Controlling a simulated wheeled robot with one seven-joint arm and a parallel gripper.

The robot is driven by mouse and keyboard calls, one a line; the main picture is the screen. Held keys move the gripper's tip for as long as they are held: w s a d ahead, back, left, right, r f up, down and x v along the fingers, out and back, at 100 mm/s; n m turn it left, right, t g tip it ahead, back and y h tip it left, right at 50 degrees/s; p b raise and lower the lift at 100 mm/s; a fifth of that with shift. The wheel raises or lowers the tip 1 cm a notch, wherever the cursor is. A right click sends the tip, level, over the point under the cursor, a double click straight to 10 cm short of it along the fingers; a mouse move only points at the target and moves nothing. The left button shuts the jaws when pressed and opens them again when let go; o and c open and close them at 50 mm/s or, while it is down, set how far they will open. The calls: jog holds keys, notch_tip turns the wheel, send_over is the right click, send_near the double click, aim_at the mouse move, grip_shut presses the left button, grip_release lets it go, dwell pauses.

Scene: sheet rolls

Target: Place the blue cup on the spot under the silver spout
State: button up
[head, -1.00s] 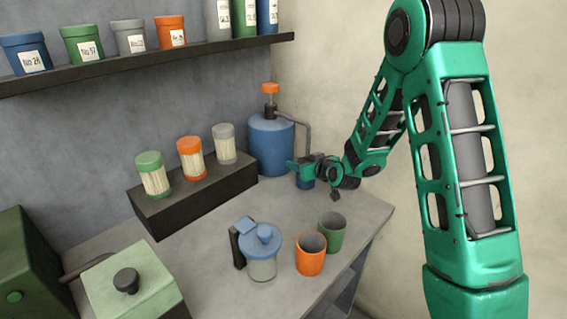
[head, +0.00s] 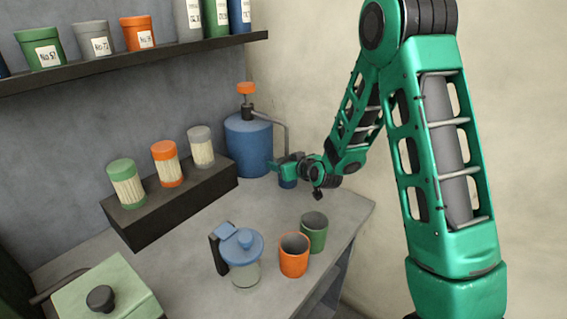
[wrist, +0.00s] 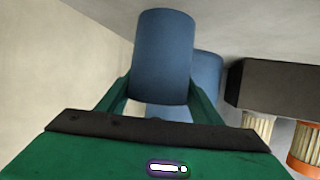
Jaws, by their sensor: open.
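The blue cup (head: 288,183) is at the back of the grey counter, below the end of the silver spout (head: 286,138), with its upper part hidden by my gripper. It looks upright and at counter level; whether it touches the spot cannot be told. The spot is hidden. The spout comes from the blue dispenser (head: 248,148) with an orange knob. My gripper (head: 284,166) is open around the cup. The wrist view is upside down and shows the cup (wrist: 163,58) between my green fingers, with the dispenser (wrist: 208,75) behind it.
An orange cup (head: 293,262) and a green cup (head: 314,236) stand near the counter's right edge. A dark block (head: 180,207) bears three jars. A wall shelf (head: 130,62) holds several containers.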

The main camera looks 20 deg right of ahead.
jog(key=v, duration=1)
jog(key=shift+s+d+r, duration=0.1)
jog(key=shift+s, duration=0.1)
jog(key=s+d+r+m+g+h, duration=0.1)
jog(key=s+d+r+m+g, duration=0.1)
jog(key=s, duration=1.1)
jog(key=s+d+r+m+g+h, duration=0.1)
jog(key=s+d+m+g, duration=0.3)
jog(key=s+d, duration=0.5)
jog(key=s+d+r+m+g, duration=0.2)
jog(key=s+d+g, duration=0.3)
jog(key=s, duration=1.3)
jog(key=shift+d+r+m+g+h, duration=0.25)
jog(key=shift+r+m+g+h, duration=0.25)
jog(key=shift+g, duration=0.6)
jog(key=shift+f, duration=0.15)
